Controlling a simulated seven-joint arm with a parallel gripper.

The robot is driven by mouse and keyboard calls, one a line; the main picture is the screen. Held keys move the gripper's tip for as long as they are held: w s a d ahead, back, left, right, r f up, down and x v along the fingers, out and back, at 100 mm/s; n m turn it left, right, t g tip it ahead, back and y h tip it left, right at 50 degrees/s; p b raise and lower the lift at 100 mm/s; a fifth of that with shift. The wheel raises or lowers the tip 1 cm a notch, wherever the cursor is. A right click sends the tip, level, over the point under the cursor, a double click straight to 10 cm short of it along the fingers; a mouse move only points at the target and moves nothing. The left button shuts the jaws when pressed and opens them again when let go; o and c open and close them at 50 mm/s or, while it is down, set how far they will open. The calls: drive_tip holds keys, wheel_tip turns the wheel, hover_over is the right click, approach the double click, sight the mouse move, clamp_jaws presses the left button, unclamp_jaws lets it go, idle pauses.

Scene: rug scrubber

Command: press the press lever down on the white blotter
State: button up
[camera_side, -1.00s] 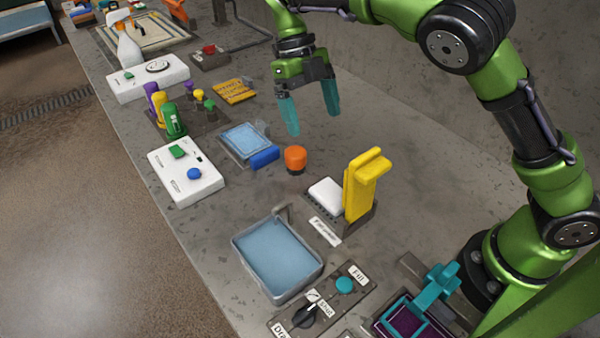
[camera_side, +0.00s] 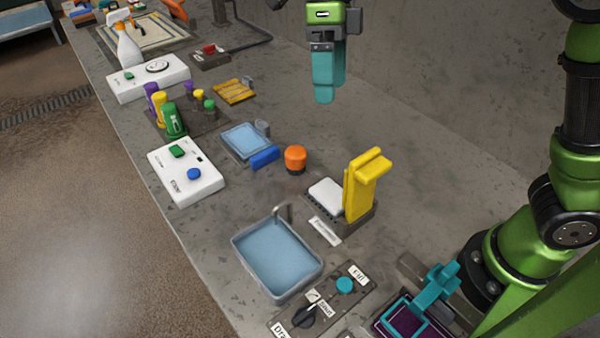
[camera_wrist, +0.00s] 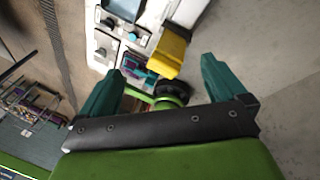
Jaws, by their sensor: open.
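The yellow press lever (camera_side: 364,180) stands upright at the back of the white blotter (camera_side: 326,194) on the bench in the side view. The lever's handle is raised, clear of the white pad. The lever also shows in the wrist view (camera_wrist: 172,50), near the top centre between my fingers. My gripper (camera_side: 325,98) is well above the bench, up and left of the lever in the side view, touching nothing. Its teal fingers overlap there. In the wrist view my gripper (camera_wrist: 161,65) has its two fingers wide apart with nothing between them.
An orange knob (camera_side: 295,159) and a blue-handled tray (camera_side: 245,141) lie left of the blotter. A water basin (camera_side: 276,258) is in front, with a fill panel (camera_side: 344,285) beside it. A teal-handled device (camera_side: 437,284) stands near my base. Bare bench and wall lie behind the lever.

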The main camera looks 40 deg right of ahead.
sight(373, 165)
drive_tip(key=s+r+n+t, duration=0.1)
drive_tip(key=s+r+n, duration=0.15)
drive_tip(key=n, duration=0.45)
drive_tip(key=s+r+n+t+h, duration=0.1)
drive_tip(key=s+r+n, duration=0.1)
drive_tip(key=s+n, duration=0.35)
drive_tip(key=s+r+n+t, duration=0.1)
drive_tip(key=s+r+n, duration=0.1)
drive_tip(key=n, duration=0.7)
drive_tip(key=f+n, duration=0.2)
drive_tip(key=f, duration=0.3)
drive_tip(key=d+f+n, duration=0.1)
drive_tip(key=f+n, duration=0.2)
drive_tip(key=f, duration=0.3)
drive_tip(key=f+n, duration=0.2)
drive_tip(key=f, duration=0.4)
drive_tip(key=shift+s+d+f+h, duration=0.15)
drive_tip(key=shift+f+h, duration=0.1)
drive_tip(key=shift+h, duration=0.15)
drive_tip(key=shift+c, duration=0.3)
drive_tip(key=c, duration=1.5)
